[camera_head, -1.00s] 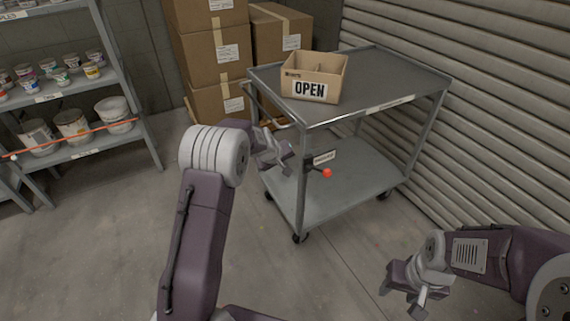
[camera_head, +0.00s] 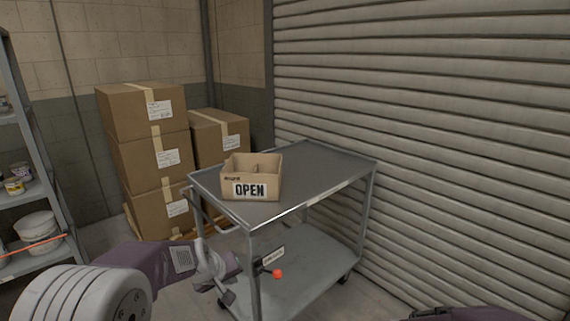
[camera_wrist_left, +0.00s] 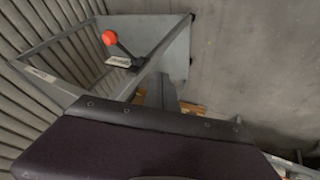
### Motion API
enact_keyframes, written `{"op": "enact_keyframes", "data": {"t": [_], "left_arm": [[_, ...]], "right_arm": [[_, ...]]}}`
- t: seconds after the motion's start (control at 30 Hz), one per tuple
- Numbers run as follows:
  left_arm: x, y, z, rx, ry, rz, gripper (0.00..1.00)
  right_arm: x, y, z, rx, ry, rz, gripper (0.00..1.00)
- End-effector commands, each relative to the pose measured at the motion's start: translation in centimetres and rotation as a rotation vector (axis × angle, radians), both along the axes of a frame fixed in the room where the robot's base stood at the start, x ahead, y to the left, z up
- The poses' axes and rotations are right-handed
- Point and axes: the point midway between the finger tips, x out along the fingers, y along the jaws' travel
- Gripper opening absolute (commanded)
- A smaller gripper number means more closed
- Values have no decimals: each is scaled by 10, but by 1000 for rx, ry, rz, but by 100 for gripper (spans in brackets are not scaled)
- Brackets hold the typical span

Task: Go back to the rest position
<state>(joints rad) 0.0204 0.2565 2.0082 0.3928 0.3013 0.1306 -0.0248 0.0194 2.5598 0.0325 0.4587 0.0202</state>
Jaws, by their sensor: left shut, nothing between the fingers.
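My left gripper (camera_head: 228,279) is shut and empty, in front of the cart's near left leg in the head view. Its arm comes in from the lower left. My right gripper is out of the head view; only a dark piece of my right arm (camera_head: 465,314) shows at the bottom right edge. In the left wrist view my own dark purple arm part fills the bottom, and the fingers do not show.
A grey two-shelf cart (camera_head: 318,165) carries a cardboard box marked OPEN (camera_head: 252,178). A red-knobbed lever (camera_head: 277,273) sticks out near its front leg; the knob also shows in the left wrist view (camera_wrist_left: 109,37). Stacked cartons (camera_head: 140,112), a shelf rack (camera_head: 22,150) and a shutter (camera_head: 430,120) stand around.

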Motion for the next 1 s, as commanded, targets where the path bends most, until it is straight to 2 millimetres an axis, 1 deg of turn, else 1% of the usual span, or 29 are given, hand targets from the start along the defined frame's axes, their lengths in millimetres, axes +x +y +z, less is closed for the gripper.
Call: {"op": "enact_keyframes", "data": {"t": [0.03,0.07,0.1,0.17,0.2,0.27,0.3,0.37,0.4,0.43,0.47,0.5,0.57,0.67,0.7,0.77,0.8,0.9,1.0], "left_arm": [[-29,-4,-7,32,41,-49,0],[-46,-6,-13,52,70,-82,0],[-69,-7,-21,78,109,-122,0],[-101,-7,-33,115,167,-181,0],[-122,-6,-41,138,206,-220,0],[-153,-4,-53,169,267,-274,0],[-173,-1,-61,189,308,-308,0],[-202,3,-73,216,376,-362,0],[-221,6,-81,232,425,-398,0],[-235,10,-86,249,463,-436,0],[-233,10,-63,257,462,-454,0],[-231,10,-43,255,458,-450,0],[-231,10,-24,254,457,-448,0],[-230,10,11,253,457,-447,0],[-230,9,26,253,456,-446,0],[-230,9,48,253,456,-446,0],[-230,9,63,252,456,-445,0],[-230,9,93,252,456,-445,0],[-230,9,107,252,457,-444,0]], "right_arm": [[0,0,0,0,0,0,49],[0,0,0,0,0,0,49],[0,0,0,0,0,0,49],[0,0,0,0,0,0,49],[0,0,0,0,0,0,49],[0,0,0,0,0,0,49],[0,0,0,0,0,0,49],[0,0,0,0,0,0,49],[0,0,0,0,0,0,49],[0,0,0,0,0,0,49],[0,0,22,0,1,0,49],[0,0,41,0,1,0,49],[0,0,61,0,-1,0,49],[0,0,95,0,-1,0,49],[0,0,111,0,-1,0,49],[0,0,133,0,0,0,49],[0,0,147,0,0,0,49],[0,0,178,0,0,0,49],[0,0,191,0,0,0,49]]}}
